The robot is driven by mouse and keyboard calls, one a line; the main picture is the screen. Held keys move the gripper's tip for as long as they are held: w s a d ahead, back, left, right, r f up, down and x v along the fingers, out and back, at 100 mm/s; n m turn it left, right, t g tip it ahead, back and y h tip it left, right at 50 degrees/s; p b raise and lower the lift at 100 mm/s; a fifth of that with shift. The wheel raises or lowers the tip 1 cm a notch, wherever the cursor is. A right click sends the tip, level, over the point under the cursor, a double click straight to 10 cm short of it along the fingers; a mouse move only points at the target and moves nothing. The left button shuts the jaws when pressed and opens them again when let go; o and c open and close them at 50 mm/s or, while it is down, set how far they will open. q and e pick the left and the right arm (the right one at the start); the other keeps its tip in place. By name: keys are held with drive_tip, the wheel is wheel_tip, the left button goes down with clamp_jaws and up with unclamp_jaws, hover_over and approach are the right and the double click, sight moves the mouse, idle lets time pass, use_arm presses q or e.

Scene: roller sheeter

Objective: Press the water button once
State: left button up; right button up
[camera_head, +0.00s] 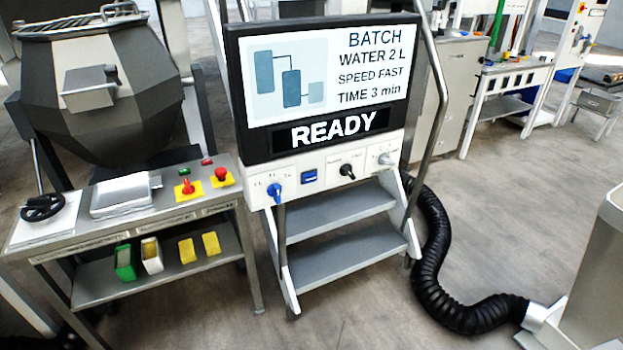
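A control panel with a dark-framed screen (330,80) stands in the middle of the view. The screen reads BATCH, WATER 2 L, SPEED FAST, TIME 3 min, with READY below. The lettering on the strip is too small to read, so I cannot tell which control is labelled water. Neither of my grippers is in view.
Grey steps (345,252) with handrails stand below the panel. At left is a metal table (115,225) with red buttons (185,188) and a handwheel (43,207), with a mixer drum (105,95) behind. A black hose (433,265) lies at right; floor between is clear.

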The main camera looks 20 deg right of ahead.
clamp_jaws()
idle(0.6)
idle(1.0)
